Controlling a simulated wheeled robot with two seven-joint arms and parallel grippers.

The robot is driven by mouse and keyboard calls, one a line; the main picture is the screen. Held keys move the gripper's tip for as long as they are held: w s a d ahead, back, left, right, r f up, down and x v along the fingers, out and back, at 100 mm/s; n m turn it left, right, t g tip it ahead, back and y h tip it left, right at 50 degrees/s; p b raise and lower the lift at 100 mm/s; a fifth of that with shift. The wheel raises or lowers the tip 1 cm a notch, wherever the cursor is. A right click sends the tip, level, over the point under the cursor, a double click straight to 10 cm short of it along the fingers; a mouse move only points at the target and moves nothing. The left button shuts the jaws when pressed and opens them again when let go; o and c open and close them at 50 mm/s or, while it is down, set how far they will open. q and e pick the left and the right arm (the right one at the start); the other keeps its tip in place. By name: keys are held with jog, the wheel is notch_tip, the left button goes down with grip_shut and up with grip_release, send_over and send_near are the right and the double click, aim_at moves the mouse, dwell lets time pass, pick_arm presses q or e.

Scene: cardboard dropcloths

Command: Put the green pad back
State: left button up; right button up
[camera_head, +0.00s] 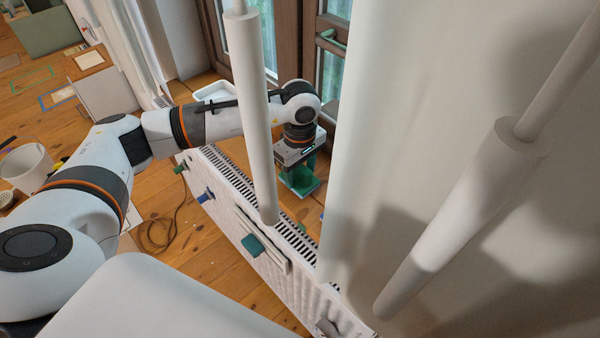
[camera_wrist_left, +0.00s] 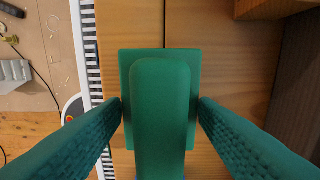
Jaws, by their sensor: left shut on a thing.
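The green pad (camera_head: 300,180) is a flat plate with a rounded block or handle on top. My left gripper (camera_head: 299,162) points down at the window side of the radiator and is shut on it. In the left wrist view the green pad (camera_wrist_left: 160,70) lies between the two ribbed green fingers of my left gripper (camera_wrist_left: 160,106), which meet its sides. Brown wooden boards show beneath it; I cannot tell whether the pad touches them. My right gripper is out of view.
The white radiator (camera_head: 232,188) with its slotted top runs beside my left arm, with a teal piece (camera_head: 253,245) on its front. A white curtain (camera_head: 400,130) fills the right. A white tray (camera_head: 213,91) is behind the arm, a bucket (camera_head: 25,165) at left.

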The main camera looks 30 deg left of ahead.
pick_arm(q)
jog(key=shift+f, duration=0.95)
jog(key=o, duration=1.1)
jog(key=shift+r, duration=0.35)
notch_tip(320, 180, up, 12)
jog(key=shift+f+b, duration=0.15)
jog(key=shift+b, duration=0.45)
